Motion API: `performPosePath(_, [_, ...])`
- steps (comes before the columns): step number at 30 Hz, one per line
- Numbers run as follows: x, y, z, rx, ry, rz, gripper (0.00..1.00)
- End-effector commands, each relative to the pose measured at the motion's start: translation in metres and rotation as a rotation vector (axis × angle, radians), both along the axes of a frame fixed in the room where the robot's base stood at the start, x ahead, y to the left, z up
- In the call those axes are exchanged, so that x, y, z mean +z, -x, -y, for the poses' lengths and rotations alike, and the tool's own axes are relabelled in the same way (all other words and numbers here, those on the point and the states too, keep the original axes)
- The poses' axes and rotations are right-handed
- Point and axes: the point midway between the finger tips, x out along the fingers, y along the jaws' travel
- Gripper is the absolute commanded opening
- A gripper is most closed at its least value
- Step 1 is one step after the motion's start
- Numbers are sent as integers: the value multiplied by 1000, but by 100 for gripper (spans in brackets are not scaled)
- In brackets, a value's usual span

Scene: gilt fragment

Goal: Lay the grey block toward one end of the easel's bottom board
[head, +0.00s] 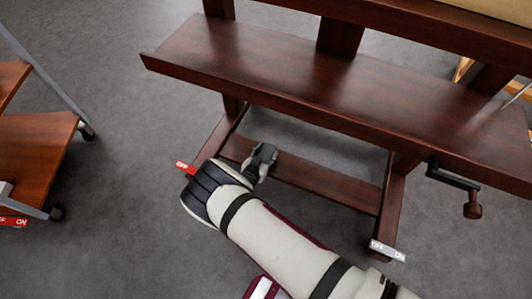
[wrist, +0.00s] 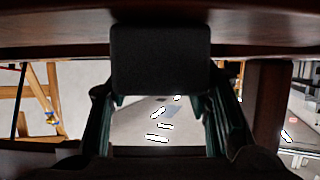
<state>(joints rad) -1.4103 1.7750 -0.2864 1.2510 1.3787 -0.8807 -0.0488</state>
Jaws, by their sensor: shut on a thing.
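The easel is dark reddish-brown wood. Its wide lower board (head: 300,75) runs across the head view, with a bare top, and a low crossbar (head: 325,183) joins its feet beneath. My gripper (head: 264,155) is in front of and apparently below the wide board's front edge, overlapping the crossbar in the picture. In the wrist view, my gripper (wrist: 160,88) is shut on the dark grey block (wrist: 160,58), which sits between the two fingers. The block looks small and hard to separate from the fingers in the head view. A wooden board crosses the wrist view's top, just behind the block.
A crank handle (head: 472,205) sticks out at the easel's right front. A wooden shelf unit on wheels (head: 35,150) stands at the left. Grey floor (head: 130,200) is clear between it and the easel. Light wooden frames (wrist: 35,100) show at the wrist view's left.

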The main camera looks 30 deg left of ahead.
Motion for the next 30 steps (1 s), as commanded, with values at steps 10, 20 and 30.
performPosePath(10, [-1,0,0,0,0,0,65])
performPosePath(20, [11,17,2,2,2,-2,65])
performPosePath(30, [38,80,11,0,1,-1,65])
